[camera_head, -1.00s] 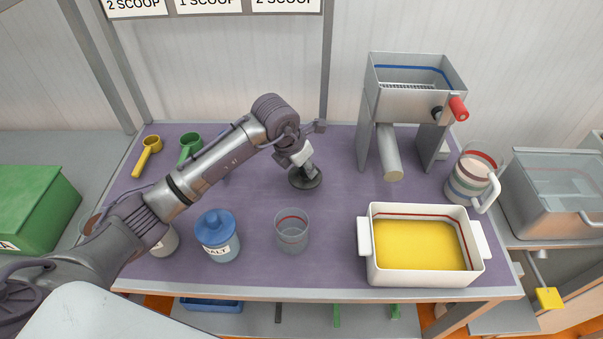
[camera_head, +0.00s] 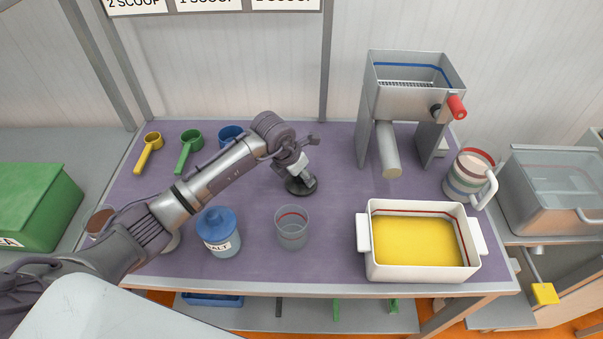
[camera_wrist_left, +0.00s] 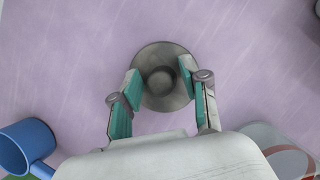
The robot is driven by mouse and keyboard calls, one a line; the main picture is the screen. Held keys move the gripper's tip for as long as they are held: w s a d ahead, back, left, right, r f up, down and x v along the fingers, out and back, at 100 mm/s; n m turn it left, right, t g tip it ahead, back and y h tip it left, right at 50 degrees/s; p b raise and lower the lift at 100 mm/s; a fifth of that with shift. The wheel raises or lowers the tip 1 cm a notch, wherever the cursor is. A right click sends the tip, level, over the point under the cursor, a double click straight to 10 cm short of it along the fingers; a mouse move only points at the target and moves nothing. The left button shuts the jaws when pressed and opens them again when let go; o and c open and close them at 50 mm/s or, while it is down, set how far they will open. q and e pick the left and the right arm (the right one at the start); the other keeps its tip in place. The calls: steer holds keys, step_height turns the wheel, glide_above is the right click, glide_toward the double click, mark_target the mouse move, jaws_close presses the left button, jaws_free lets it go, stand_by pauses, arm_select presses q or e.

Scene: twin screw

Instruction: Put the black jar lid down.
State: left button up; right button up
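The black jar lid (camera_head: 309,186), a dark round disc with a knob, lies knob up on the purple mat, behind the clear beaker. In the left wrist view the lid (camera_wrist_left: 160,104) is seen from above. My left gripper (camera_head: 299,178) is right over it, pointing down. In the wrist view its two teal-padded fingers (camera_wrist_left: 160,72) stand apart on either side of the knob, with a visible gap to it. They overlap the disc's edges. My right gripper is in neither view.
The clear beaker (camera_head: 292,232) and blue-lidded salt jar (camera_head: 219,235) stand in front. A blue cup (camera_head: 229,133) and green (camera_head: 190,139) and yellow (camera_head: 151,142) scoops are behind my arm. The white tub (camera_head: 375,267), grey machine (camera_head: 375,110) and striped jug (camera_head: 468,175) are right.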

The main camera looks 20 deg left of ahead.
arm_select(q)
steer(key=shift+r, duration=0.2)
steer(key=shift+s+r, duration=0.1)
steer(key=shift+r, duration=0.15)
steer(key=b+v, duration=0.1)
steer(key=v, duration=1)
steer(key=shift+s, duration=0.15)
